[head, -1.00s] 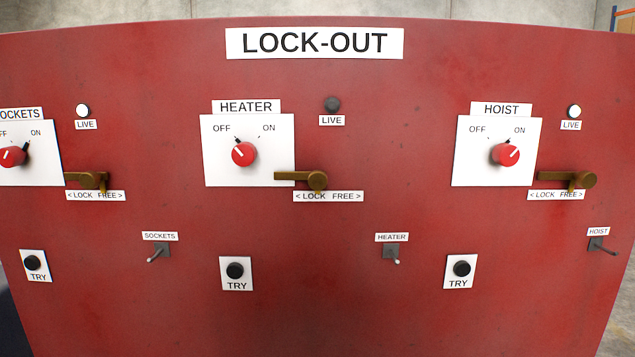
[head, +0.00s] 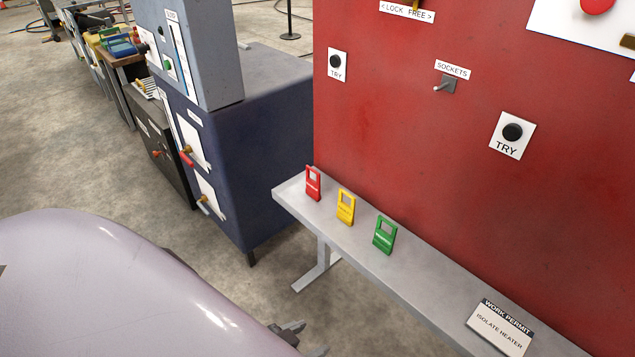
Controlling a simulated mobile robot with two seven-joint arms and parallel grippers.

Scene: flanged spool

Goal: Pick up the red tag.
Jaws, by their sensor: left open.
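The red tag (head: 313,184) stands at the left end of a narrow grey shelf (head: 400,283) in front of the red panel. It has a rectangular opening in its upper part. A yellow tag (head: 346,207) and a green tag (head: 384,235) stand in a row to its right, apart from it. My left gripper (head: 306,337) shows at the bottom edge, partly cut off and partly behind my own arm. It is open, below the tags in the picture and well apart from the red tag. My right gripper is not in view.
The red lock-out panel (head: 420,150) rises behind the shelf. A work permit card (head: 500,328) lies on the shelf at the right. A dark blue cabinet (head: 275,130) stands left of the shelf. Open concrete floor (head: 110,185) lies at the left.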

